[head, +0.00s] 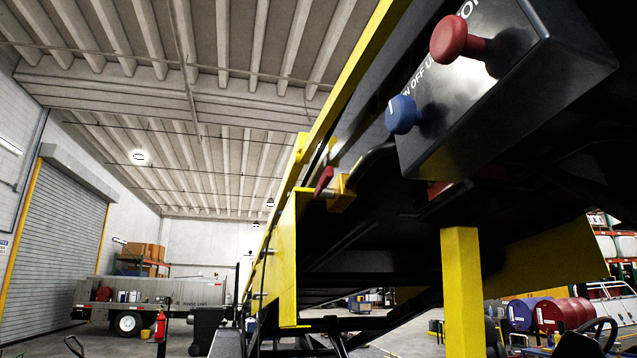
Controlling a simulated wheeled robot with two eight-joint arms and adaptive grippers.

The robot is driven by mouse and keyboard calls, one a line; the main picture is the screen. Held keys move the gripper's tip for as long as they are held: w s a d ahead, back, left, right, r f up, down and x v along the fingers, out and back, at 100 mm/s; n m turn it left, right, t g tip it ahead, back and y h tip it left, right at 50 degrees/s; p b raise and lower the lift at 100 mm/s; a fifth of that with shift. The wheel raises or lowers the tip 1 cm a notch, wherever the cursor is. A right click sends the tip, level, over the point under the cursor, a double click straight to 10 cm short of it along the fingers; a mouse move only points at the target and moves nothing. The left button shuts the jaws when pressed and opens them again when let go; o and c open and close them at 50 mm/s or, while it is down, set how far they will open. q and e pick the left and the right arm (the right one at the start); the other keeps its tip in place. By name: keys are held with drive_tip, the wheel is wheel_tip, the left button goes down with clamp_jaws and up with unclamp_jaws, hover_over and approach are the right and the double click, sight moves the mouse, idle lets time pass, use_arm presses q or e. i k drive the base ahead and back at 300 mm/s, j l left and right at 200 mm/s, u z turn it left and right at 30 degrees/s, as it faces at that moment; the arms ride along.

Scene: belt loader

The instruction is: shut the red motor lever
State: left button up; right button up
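A small red lever-like handle (324,180) sits beside a yellow block (343,194) under the belt loader's yellow side rail. It looks tilted, but I cannot tell whether it is open or shut. A large red knob (455,38) and a blue knob (402,115) stick out of a black control box (485,95) at the upper right. The box carries white lettering, partly cut off and partly hidden by the knobs. I cannot tell for certain which red part is the motor lever. Neither of my grippers shows in the head view.
The loader's yellow frame (284,265) and a yellow post (461,290) stand close in front. The dark underside of the conveyor fills the right. A grey truck (150,305) and a roller door (60,235) are far left.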

sight(321, 192)
drive_tip(key=i+j, duration=0.15)
drive_tip(key=j, duration=0.2)
drive_tip(key=i+j, duration=0.15)
drive_tip(key=j, duration=0.2)
drive_tip(key=i+j, duration=0.15)
drive_tip(key=j, duration=0.2)
drive_tip(key=i+j, duration=0.1)
drive_tip(key=j, duration=0.25)
drive_tip(key=i+j, duration=0.15)
drive_tip(key=j, duration=0.2)
